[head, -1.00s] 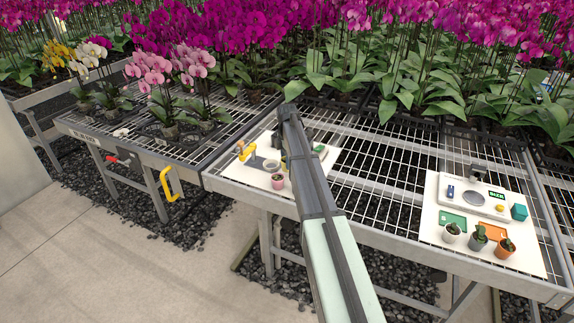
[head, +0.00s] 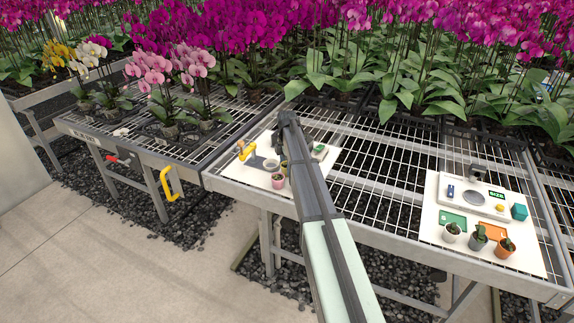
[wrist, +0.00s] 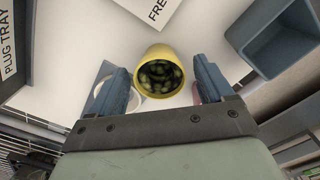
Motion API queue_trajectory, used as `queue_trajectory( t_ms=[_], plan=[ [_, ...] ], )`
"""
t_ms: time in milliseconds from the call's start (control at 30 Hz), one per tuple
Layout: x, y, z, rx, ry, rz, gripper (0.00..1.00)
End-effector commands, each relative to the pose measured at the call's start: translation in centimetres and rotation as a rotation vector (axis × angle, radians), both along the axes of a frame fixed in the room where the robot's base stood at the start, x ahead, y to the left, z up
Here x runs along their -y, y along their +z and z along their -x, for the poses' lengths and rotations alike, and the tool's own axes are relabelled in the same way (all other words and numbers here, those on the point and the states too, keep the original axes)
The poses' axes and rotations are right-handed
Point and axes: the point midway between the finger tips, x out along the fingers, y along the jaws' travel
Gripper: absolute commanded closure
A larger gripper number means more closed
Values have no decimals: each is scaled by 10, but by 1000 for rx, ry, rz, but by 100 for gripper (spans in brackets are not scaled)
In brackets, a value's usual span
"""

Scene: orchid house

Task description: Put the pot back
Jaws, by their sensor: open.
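In the wrist view a yellow pot (wrist: 160,74) with dark green growth inside lies between and just beyond my gripper's fingertips (wrist: 163,82). Its mouth faces the camera. The yellow pot is not clear in the head view.
A white ring (wrist: 101,97) shows behind the left finger, and a blue-grey bin (wrist: 277,38) stands at upper right. In the head view a yellow tap-like thing (head: 246,152) is on the left board. The right board (head: 450,240) holds several small pots. Bare mesh lies between the boards.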

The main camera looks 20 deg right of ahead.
Motion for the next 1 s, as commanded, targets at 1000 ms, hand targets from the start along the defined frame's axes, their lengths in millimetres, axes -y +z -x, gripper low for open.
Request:
queue_trajectory(
  t_ms=[1000],
  plan=[
    [0,118,0,0,0,0,19]
  ],
)
